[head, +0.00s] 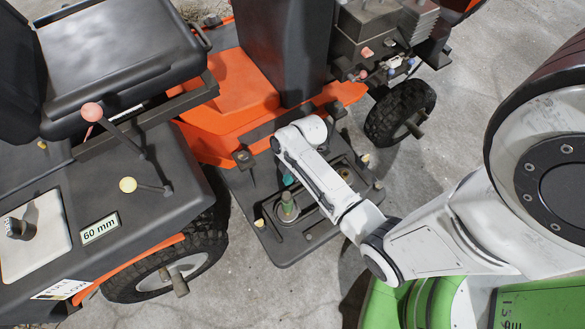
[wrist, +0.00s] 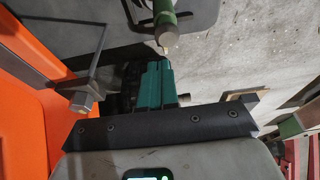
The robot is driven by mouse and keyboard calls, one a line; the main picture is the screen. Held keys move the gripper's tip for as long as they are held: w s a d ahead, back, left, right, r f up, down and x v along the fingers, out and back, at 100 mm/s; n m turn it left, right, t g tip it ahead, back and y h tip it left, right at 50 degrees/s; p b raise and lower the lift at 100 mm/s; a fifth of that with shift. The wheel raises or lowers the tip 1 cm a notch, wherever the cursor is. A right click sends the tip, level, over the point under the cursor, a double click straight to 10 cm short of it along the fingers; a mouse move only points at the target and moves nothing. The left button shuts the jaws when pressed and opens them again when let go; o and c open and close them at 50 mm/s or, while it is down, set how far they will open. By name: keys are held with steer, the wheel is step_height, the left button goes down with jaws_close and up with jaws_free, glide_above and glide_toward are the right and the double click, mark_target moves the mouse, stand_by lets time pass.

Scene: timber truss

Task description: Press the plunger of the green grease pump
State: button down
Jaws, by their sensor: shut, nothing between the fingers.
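The green grease pump (head: 288,208) stands on the dark platform beside the orange chassis in the head view. Its upright stem shows there above a wider round base. In the wrist view a green cylindrical part with a rounded grey-green end, which looks like the pump (wrist: 165,22), lies just beyond my fingertips. My gripper (wrist: 156,68) has teal fingers, shut with nothing between them. In the head view my gripper (head: 288,180) is mostly hidden behind my wrist, with a bit of teal showing just above and beside the pump. I cannot tell whether they touch.
A black column (head: 287,50) rises behind the platform. Lever knobs, one pink (head: 92,112) and one yellow (head: 128,185), stand on the console at left. Black wheels flank the platform (head: 292,256). Concrete floor lies clear in front.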

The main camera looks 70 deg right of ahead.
mark_target(287, 198)
steer(key=x, duration=0.2)
steer(key=b+x, duration=0.1)
steer(key=x, duration=0.3)
steer(key=shift+s+d+f, duration=0.1)
steer(key=shift+s+d, duration=0.2)
steer(key=shift+d, duration=0.1)
steer(key=shift+f+b, duration=1.2)
steer(key=shift+f, duration=0.3)
steer(key=shift+s, duration=0.1)
